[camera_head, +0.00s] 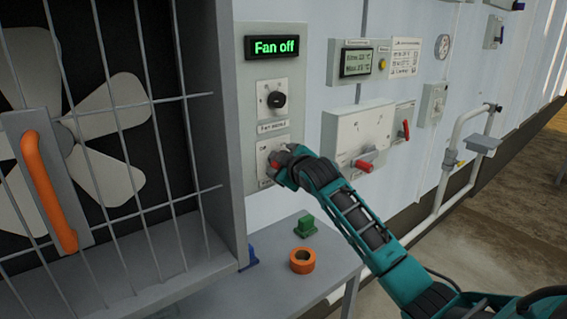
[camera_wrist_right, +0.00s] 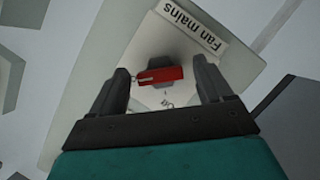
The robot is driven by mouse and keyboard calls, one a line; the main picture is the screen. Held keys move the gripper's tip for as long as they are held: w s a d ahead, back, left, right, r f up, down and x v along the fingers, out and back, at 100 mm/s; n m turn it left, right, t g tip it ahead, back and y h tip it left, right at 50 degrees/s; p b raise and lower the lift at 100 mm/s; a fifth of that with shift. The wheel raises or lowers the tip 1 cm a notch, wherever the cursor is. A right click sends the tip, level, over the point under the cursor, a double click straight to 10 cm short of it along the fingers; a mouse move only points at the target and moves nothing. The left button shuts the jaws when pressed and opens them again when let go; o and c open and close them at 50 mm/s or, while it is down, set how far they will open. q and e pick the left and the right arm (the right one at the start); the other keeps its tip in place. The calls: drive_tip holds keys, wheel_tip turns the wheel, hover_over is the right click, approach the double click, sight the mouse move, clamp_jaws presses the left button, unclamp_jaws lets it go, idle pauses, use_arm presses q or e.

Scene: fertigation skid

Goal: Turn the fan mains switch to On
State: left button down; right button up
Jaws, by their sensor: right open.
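The fan mains switch is on a white plate (camera_head: 263,153) below the black fan knob. Its red handle (camera_wrist_right: 165,75) shows in the right wrist view, lying crosswise beneath the "Fan mains" label (camera_wrist_right: 188,30). My right gripper (camera_wrist_right: 162,80) is open, with one finger on each side of the handle and a gap at both sides. In the head view my right gripper (camera_head: 279,163) is at the plate and covers most of the switch. A small marking beside the handle looks like "Off" but is hard to read. The display (camera_head: 272,47) reads "Fan off". My left gripper is out of view.
A black knob (camera_head: 276,100) sits just above the switch. The caged fan with an orange handle (camera_head: 48,190) projects at left. Below are a grey table (camera_head: 318,243), an orange ring (camera_head: 303,261) and a green block (camera_head: 304,226). A white box with a red lever (camera_head: 364,166) is at right.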

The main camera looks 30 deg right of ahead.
drive_tip(key=v, duration=1.3)
idle(0.4)
